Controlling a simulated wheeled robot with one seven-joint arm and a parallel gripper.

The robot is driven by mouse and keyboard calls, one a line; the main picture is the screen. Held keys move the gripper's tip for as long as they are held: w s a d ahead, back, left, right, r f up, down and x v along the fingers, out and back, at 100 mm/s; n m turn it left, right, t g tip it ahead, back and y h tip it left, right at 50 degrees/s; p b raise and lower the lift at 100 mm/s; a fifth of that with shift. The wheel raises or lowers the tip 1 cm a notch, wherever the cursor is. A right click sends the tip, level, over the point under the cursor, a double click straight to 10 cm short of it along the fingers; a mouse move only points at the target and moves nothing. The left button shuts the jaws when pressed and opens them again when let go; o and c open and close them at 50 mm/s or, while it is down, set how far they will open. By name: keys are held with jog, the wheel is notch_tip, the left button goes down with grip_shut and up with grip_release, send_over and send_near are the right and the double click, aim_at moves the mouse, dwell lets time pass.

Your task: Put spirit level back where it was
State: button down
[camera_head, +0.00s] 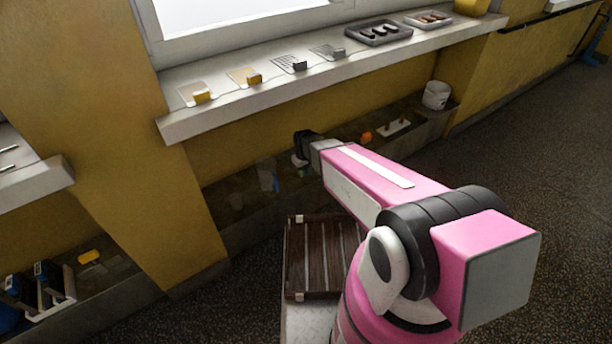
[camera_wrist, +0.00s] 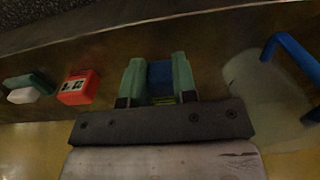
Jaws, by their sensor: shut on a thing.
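My gripper (camera_head: 303,158) is over the low ledge below the window sill, at the end of my pink arm. In the wrist view its two green fingers (camera_wrist: 158,78) are shut on a blue thing (camera_wrist: 160,76) with some yellow below it. Only a small part of this held thing shows, and I cannot tell from its look whether it is the spirit level. No other thing in view is clearly a spirit level. Whether the held thing touches the ledge cannot be told.
An orange-red box (camera_wrist: 78,88) lies left of the fingers in the wrist view. A pale round container (camera_wrist: 262,90) and a blue bent bar (camera_wrist: 292,58) are at right. A white bucket (camera_head: 436,95) stands farther along. The window sill (camera_head: 250,103) holds several small blocks and trays.

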aim_at(306, 179)
jog(key=w+f, duration=0.2)
jog(key=w, duration=0.1)
jog(key=shift+w+d+f, duration=0.1)
jog(key=shift+d, duration=0.3)
jog(key=shift+f, duration=1.85)
jog(key=shift+f, duration=0.1)
jog(key=c, duration=0.9)
grip_release()
notch_tip(306, 179, up, 12)
jog(key=s+d+r+m, duration=0.6)
jog(key=s+d+r, duration=0.6)
jog(key=s+d, duration=0.3)
jog(key=shift+s+d+r+m, duration=0.15)
jog(key=shift+d+r+m, duration=0.2)
jog(key=shift+d, duration=0.85)
